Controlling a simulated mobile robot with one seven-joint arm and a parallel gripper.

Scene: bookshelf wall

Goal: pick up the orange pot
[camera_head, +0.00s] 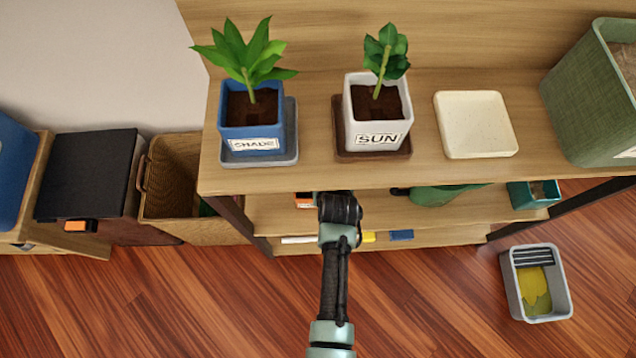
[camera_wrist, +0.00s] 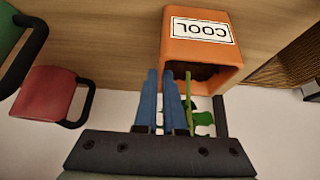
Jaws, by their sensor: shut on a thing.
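The orange pot (camera_wrist: 203,45) has a white label reading COOL, which appears upside down in the wrist view. A green plant (camera_wrist: 203,116) shows at its open end. In the head view only a small part of the orange pot (camera_head: 304,200) shows on the middle shelf, beside my gripper. My gripper (camera_wrist: 166,78) has its blue fingers close together at the near rim of the pot, and it is shut on the pot there. The exact contact is partly hidden. In the head view my gripper (camera_head: 326,197) reaches under the top shelf board, and its fingertips are mostly hidden.
The top shelf (camera_head: 320,178) overhangs my gripper. It carries a blue SHADE pot (camera_head: 236,112), a white SUN pot (camera_head: 360,130) and a cream tray (camera_head: 475,145). A red mug (camera_wrist: 42,92) stands near the orange pot. A grey bin (camera_head: 511,285) stands on the floor at right.

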